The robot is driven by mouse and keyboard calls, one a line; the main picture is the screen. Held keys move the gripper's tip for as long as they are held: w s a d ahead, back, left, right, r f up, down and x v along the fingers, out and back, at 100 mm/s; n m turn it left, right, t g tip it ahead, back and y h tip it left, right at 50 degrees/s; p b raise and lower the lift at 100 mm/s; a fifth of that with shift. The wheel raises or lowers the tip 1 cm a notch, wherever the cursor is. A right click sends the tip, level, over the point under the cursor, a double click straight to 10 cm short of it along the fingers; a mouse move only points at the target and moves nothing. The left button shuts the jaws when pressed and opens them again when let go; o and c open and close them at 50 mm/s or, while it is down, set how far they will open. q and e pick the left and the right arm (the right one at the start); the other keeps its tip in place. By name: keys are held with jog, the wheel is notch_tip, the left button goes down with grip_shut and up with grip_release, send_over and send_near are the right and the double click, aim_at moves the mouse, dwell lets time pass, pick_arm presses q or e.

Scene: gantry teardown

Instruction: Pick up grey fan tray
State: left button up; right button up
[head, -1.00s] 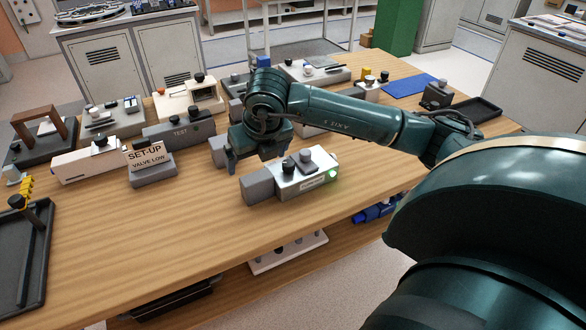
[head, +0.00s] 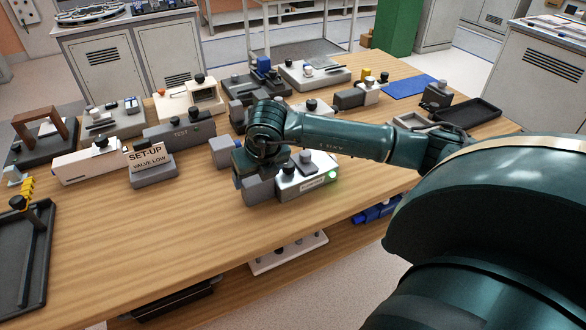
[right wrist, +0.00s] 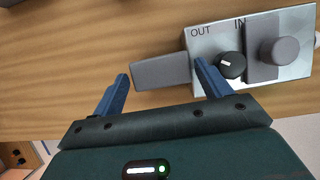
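The grey fan tray appears to be the plain grey block (head: 260,190) at the left end of a silver unit (head: 308,178) near the table's front edge. In the right wrist view the same block (right wrist: 163,71) projects from the unit (right wrist: 215,68), which is marked OUT and IN and carries a black knob. My right gripper (right wrist: 161,75) is open, with one blue finger towards each end of the block. In the head view my right gripper (head: 247,168) is low over the block and partly covers it. Contact cannot be told. My left gripper is out of view.
A green light (head: 332,175) glows on the unit's right end. Another grey block (head: 226,152) stands close behind my gripper. A SET-UP sign (head: 148,158) stands to the left. Several other units fill the back.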

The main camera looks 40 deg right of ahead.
jog(key=c, duration=1.3)
jog(key=shift+o, duration=0.2)
jog(key=shift+r, duration=0.1)
